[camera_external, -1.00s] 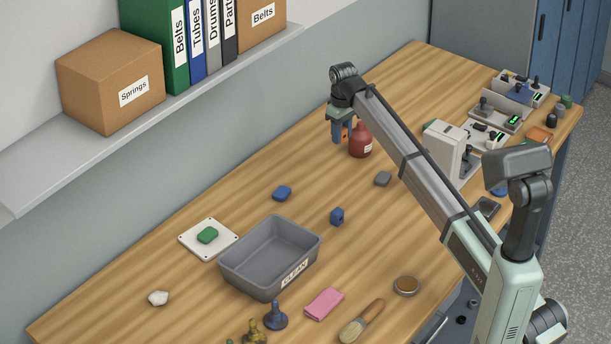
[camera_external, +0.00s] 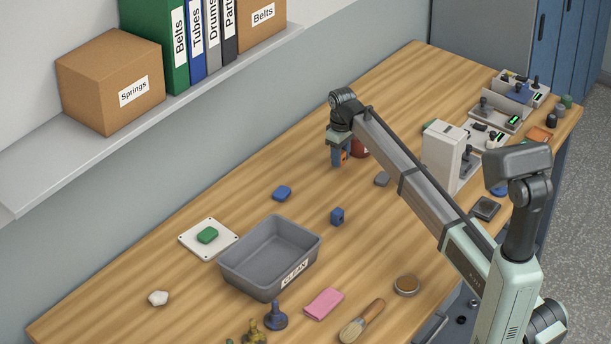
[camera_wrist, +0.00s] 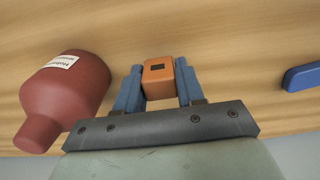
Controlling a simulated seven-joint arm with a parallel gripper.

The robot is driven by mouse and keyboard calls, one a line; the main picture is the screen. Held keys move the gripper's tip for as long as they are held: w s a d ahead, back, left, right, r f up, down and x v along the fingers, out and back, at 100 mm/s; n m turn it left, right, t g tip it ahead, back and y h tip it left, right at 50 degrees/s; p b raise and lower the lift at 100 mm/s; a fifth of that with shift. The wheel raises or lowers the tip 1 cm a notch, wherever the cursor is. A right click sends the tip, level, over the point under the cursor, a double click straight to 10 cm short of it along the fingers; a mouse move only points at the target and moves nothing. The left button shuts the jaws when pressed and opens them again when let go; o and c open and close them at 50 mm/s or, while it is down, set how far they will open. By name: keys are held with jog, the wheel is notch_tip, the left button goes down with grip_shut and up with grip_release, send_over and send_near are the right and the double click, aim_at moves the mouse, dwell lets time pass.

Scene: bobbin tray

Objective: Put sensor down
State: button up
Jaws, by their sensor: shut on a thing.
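The sensor appears to be the small orange block with a dark window (camera_wrist: 158,78), seen between my blue fingers in the wrist view. My gripper (camera_wrist: 159,88) is shut on it. In the external view my gripper (camera_external: 339,158) points down over the back part of the wooden table, with a bit of the orange sensor (camera_external: 344,155) showing between the fingers. I cannot tell whether the sensor touches the table.
A blue piece (camera_external: 282,193), grey piece (camera_external: 382,179), blue block (camera_external: 337,216) and grey bin (camera_external: 262,278) are nearer. Bare wood lies between them.

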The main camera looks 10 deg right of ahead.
jog(key=shift+f, duration=0.7)
jog(key=shift+f, duration=0.1)
jog(key=o, duration=1)
notch_tip(320, 180, up, 12)
jog(key=shift+r, duration=0.15)
